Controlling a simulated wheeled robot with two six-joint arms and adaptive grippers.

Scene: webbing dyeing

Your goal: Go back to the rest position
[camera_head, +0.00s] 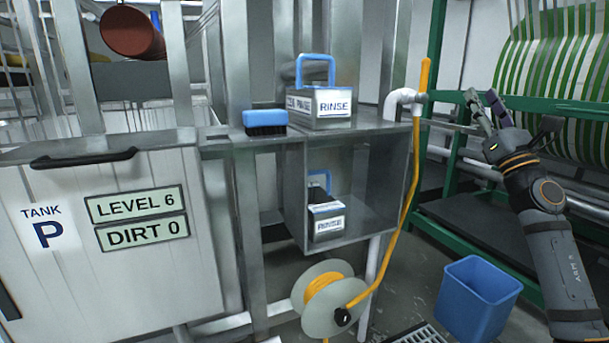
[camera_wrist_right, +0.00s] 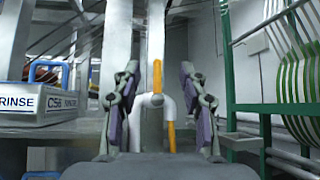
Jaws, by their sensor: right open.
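My right gripper (camera_head: 484,108) is at the right of the head view, raised in front of the green rack. In the right wrist view my right gripper (camera_wrist_right: 160,105) has its two purple-padded fingers spread apart with nothing between them. Behind the gap a white pipe and the yellow hose (camera_wrist_right: 157,78) show. My left gripper does not show in either view.
A steel shelf (camera_head: 372,122) holds a RINSE box (camera_head: 320,105) and a blue brush (camera_head: 265,120); another RINSE box (camera_head: 327,222) sits inside. Tank P (camera_head: 110,275) stands left. A hose reel (camera_head: 325,300) and blue bin (camera_head: 476,300) are low. The green rack (camera_head: 432,130) is close to my right arm.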

